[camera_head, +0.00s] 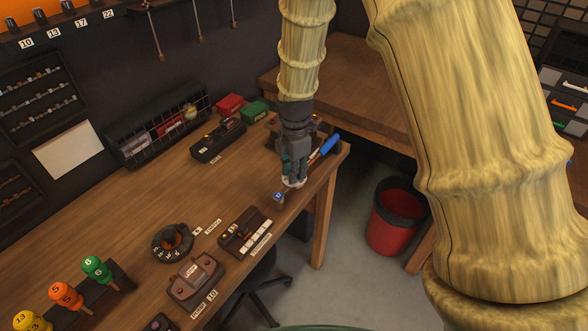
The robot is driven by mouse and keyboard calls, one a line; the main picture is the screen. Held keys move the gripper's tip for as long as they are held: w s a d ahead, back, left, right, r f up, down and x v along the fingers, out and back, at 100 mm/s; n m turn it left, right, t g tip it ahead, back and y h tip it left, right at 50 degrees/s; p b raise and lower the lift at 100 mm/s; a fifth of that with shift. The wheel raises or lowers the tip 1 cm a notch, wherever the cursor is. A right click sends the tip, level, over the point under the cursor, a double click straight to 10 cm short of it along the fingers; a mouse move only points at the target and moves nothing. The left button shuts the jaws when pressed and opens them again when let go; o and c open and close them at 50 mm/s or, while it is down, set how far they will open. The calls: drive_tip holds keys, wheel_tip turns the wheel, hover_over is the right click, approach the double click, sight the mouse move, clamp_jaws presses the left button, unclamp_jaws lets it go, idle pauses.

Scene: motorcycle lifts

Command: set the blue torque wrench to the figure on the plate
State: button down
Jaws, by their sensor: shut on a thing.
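The blue torque wrench (330,145) is at the right end of the wooden bench, its blue handle pointing up and right. Its shaft runs down-left behind my gripper, towards a small blue piece (278,196) at the bench edge. My gripper (294,181) points down and is shut on the wrench around its middle. The fingers hide the grasped part, and the wrench's scale cannot be read. A pale blank-looking plate (68,152) is on the back wall. Small white labels lie on the bench; I cannot tell which plate bears the figure.
A dark block with white keys (246,232), a round dial (172,243) and a brown clamp-like device (195,277) stand along the bench front. Numbered knobs (66,295) are at lower left. Red and green boxes (230,105) stand behind. A red bin (394,222) is on the floor.

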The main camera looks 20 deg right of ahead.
drive_tip(key=m, duration=0.7)
drive_tip(key=shift+p, duration=0.3)
drive_tip(key=m, duration=0.6)
drive_tip(key=shift+m, duration=0.4)
drive_tip(key=m+p, duration=0.1)
drive_tip(key=m, duration=1.1)
drive_tip(key=shift+m+p, duration=0.3)
drive_tip(key=shift+p, duration=0.1)
drive_tip(key=c, duration=1.2)
unclamp_jaws()
drive_tip(key=shift+r, duration=0.15)
wheel_tip(320, 180, up, 12)
